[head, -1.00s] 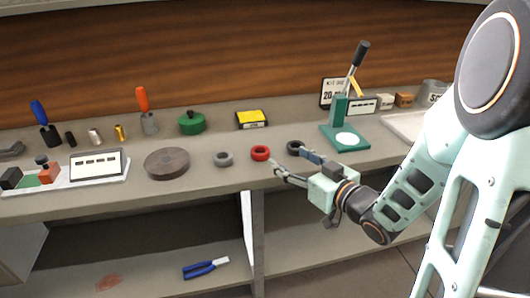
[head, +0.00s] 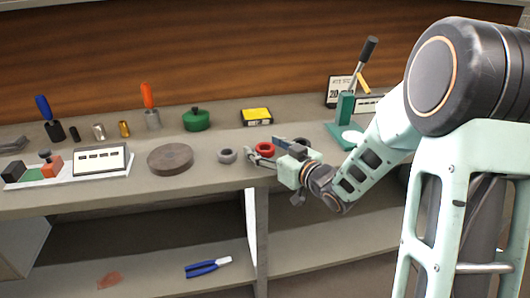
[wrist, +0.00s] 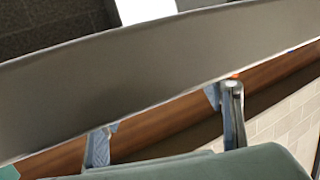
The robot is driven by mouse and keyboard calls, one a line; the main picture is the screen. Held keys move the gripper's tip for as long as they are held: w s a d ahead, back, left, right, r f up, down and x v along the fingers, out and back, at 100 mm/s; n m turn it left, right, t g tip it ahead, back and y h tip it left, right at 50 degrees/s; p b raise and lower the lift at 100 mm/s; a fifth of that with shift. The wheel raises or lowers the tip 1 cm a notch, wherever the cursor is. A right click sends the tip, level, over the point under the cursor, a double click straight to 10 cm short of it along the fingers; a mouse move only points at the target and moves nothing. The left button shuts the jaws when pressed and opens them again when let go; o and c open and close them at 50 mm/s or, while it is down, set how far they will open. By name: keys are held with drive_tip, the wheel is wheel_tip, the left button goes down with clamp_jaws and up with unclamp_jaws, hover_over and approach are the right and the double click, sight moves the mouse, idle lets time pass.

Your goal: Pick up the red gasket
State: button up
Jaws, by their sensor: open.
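The red gasket (head: 265,148) is a small ring lying on the grey counter, between a grey ring and a dark ring. My gripper (head: 261,151) is open and empty, its fingers pointing left. Most of the gasket is hidden there.
The grey ring (head: 227,155) sits close to the left, and the dark ring (head: 301,142) is partly behind my gripper. A brown disc (head: 170,159) is farther left. A green lever press (head: 345,122) stands to the right. Blue-handled pliers (head: 207,267) lie on the shelf below.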

drive_tip(key=shift+c, duration=0.7)
drive_tip(key=c, duration=1.1)
drive_tip(key=shift+w+r, duration=0.1)
drive_tip(key=shift+r, duration=0.15)
